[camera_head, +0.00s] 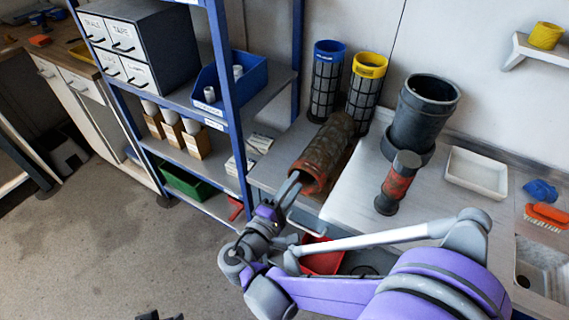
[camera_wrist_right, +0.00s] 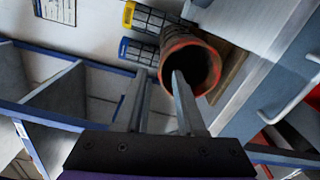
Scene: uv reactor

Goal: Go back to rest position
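My right gripper (camera_head: 291,183) is at the near end of a dirty, rust-rimmed cylinder (camera_head: 335,142) lying on the bench. The cylinder's open orange-brown rim (camera_wrist_right: 190,62) is just beyond the fingertips. One finger overlaps the opening in the picture; I cannot tell whether it is inside or only in front. A small dark part (camera_head: 158,316) at the bottom edge of the head view may be my left gripper; its fingers cannot be made out.
Blue-capped (camera_head: 326,82) and yellow-capped (camera_head: 364,88) mesh cylinders stand behind. A dark housing (camera_head: 423,110), a red-and-black canister (camera_head: 397,184) and a white tray (camera_head: 476,172) are on the bench to the right. A blue-post shelf (camera_head: 228,90) stands left. The floor (camera_head: 100,235) at left is open.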

